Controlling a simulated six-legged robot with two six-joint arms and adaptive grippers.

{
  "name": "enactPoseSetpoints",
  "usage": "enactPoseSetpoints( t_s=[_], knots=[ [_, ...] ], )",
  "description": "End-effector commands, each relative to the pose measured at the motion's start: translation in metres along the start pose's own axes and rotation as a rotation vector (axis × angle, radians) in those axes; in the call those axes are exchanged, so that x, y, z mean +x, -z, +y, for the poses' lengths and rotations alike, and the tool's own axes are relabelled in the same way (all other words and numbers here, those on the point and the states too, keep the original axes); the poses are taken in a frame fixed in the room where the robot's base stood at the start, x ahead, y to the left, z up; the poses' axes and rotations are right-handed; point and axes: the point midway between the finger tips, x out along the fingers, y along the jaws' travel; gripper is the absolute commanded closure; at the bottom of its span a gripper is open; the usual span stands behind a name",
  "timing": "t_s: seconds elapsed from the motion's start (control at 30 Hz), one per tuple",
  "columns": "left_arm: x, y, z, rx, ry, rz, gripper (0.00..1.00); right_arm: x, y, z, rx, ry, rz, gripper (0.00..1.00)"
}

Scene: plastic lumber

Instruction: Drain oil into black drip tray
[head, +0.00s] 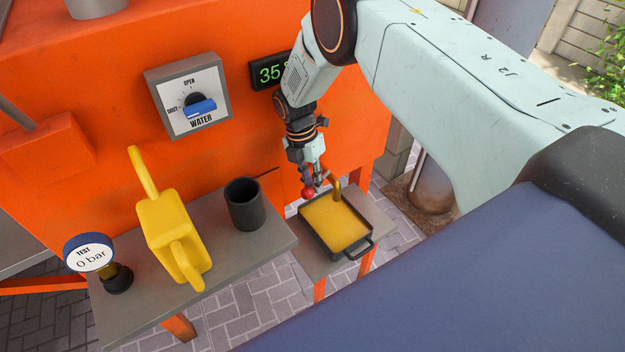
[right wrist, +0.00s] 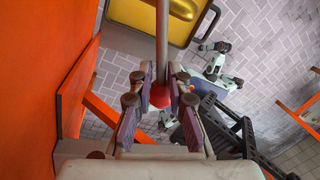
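The black drip tray (head: 315,240) sits on a small grey stand under the orange machine. Amber oil (head: 335,221) covers its inside; the oil also shows at the top of the right wrist view (right wrist: 134,14). A brass drain spout (head: 338,186) bends down over the tray's back edge. I cannot tell whether oil is flowing. A red knob (head: 308,192) sits on a rod beside the spout. My right gripper (head: 313,178) is at this knob. In the right wrist view its fingers are apart, with the red knob (right wrist: 160,97) between them. My left gripper is out of view.
A grey bench (head: 237,255) left of the tray holds a yellow jug (head: 172,232), a dark cup (head: 244,205) and a test gauge (head: 90,252) reading 0 bar. The WATER dial (head: 198,108) and a green display (head: 270,72) are on the orange machine (head: 110,75).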

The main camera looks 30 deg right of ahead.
Motion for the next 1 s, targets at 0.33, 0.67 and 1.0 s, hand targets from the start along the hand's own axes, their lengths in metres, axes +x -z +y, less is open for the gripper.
enactPoseSetpoints(
  t_s=[0.33, 0.67, 1.0],
  knots=[
    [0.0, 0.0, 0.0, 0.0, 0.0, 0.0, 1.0, 0.0, 0.0, -0.001, -0.001, 0.002, 0.001, 0.66],
    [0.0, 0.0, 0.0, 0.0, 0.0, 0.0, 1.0, -0.028, 0.0, -0.005, 0.0, 0.0, -0.001, 0.66],
    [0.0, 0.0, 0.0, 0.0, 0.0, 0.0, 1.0, -0.085, 0.0, -0.017, 0.0, 0.001, 0.0, 0.66]
  ],
)
